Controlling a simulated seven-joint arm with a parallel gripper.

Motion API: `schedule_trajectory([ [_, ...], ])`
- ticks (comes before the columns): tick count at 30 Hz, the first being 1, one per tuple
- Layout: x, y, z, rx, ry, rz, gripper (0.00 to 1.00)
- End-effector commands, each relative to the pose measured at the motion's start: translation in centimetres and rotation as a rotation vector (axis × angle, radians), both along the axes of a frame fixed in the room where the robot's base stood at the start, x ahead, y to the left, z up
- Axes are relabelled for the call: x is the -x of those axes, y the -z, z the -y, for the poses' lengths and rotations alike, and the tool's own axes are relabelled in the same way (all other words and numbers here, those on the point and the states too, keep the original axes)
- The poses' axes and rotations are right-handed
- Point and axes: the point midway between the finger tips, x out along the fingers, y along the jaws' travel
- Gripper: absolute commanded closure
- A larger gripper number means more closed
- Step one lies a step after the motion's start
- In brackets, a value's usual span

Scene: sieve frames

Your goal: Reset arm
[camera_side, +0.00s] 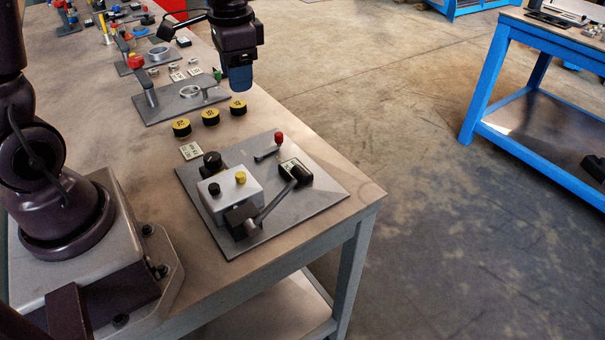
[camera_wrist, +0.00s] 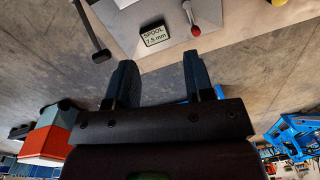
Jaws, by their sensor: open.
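My gripper (camera_side: 240,78) hangs in the air at the top middle of the side view, above the far right edge of the bench (camera_side: 358,188). In the wrist view my gripper (camera_wrist: 158,82) shows two dark blue fingers spread apart with nothing between them. It is open and empty. In the side view the fingers overlap each other, so the gap is hidden there.
A grey plate (camera_side: 322,198) with a control box (camera_side: 222,196), lever and red-knobbed handle (camera_side: 278,138) sits at the near corner. Several yellow-topped black cylinders (camera_side: 210,117) stand behind it. A fixture plate (camera_side: 150,113) lies beyond. A blue-framed table (camera_side: 485,90) stands right.

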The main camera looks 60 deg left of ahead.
Motion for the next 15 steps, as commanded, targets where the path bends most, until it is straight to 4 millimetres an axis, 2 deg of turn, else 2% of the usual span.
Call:
schedule_trajectory([
  [1,1.4,-1.5,1.0,-0.013,-0.053,0.039,0.52],
  [6,5.9,-4.8,3.8,-0.003,-0.217,0.167,0.52],
  [12,10.4,-7.2,6.4,0.061,-0.274,0.326,0.52],
  [15,11.8,-8.1,7.3,0.089,-0.243,0.395,0.52],
])
